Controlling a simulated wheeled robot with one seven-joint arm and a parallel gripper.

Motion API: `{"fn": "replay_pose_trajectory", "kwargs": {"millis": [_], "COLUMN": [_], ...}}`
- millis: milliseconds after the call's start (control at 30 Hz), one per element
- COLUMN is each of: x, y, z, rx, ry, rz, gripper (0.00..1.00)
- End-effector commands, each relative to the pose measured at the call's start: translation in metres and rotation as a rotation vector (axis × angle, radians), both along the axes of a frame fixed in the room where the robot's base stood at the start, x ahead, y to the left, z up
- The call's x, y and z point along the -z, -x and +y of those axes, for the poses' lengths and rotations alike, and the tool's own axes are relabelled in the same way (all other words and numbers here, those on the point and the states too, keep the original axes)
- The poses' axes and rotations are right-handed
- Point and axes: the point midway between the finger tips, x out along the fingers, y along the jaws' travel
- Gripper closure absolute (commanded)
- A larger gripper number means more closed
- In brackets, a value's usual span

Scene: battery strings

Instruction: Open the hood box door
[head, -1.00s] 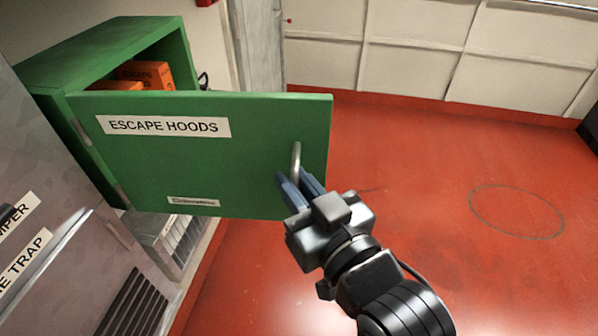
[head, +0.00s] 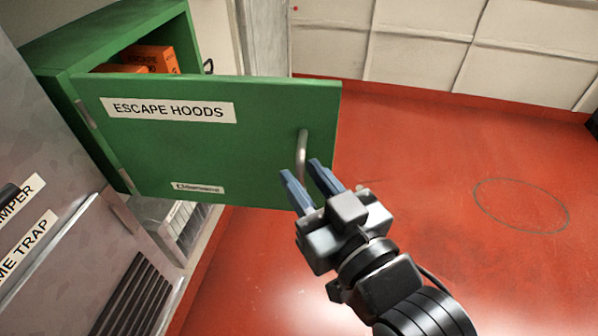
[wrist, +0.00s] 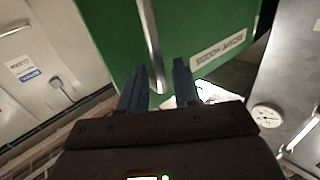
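The green hood box (head: 55,55) is at the upper left of the head view. Its door (head: 220,145), labelled "ESCAPE HOODS", stands swung wide open on its left-side hinges. A grey bar handle (head: 301,155) is near the door's free edge. My gripper (head: 304,178) is open and empty, with its blue fingers just below and beside the handle's lower end. In the wrist view the open fingers (wrist: 159,85) point at the green door (wrist: 185,35), and the handle (wrist: 150,50) shows ahead between them, apart from the finger pads as far as I can tell.
Orange boxes (head: 150,58) sit inside the hood box. A grey cabinet (head: 75,250) with vents stands at the lower left. Red floor (head: 420,170) is clear to the right. A round gauge (wrist: 265,116) shows at the right of the wrist view.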

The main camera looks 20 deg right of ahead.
Motion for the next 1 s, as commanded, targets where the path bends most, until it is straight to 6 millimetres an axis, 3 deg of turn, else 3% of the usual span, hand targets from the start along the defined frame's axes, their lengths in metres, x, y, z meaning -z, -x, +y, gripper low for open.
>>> {"fn": "replay_pose_trajectory", "kwargs": {"millis": [200,400,1000], "x": [0.003,0.002,0.000], "y": [0.034,0.052,0.056], "z": [-0.004,-0.007,-0.008], "rx": [-0.003,-0.004,-0.004], "ry": [-0.001,-0.002,-0.001], "rz": [0.001,0.001,0.000], "gripper": [0.68,0.68,0.68]}}
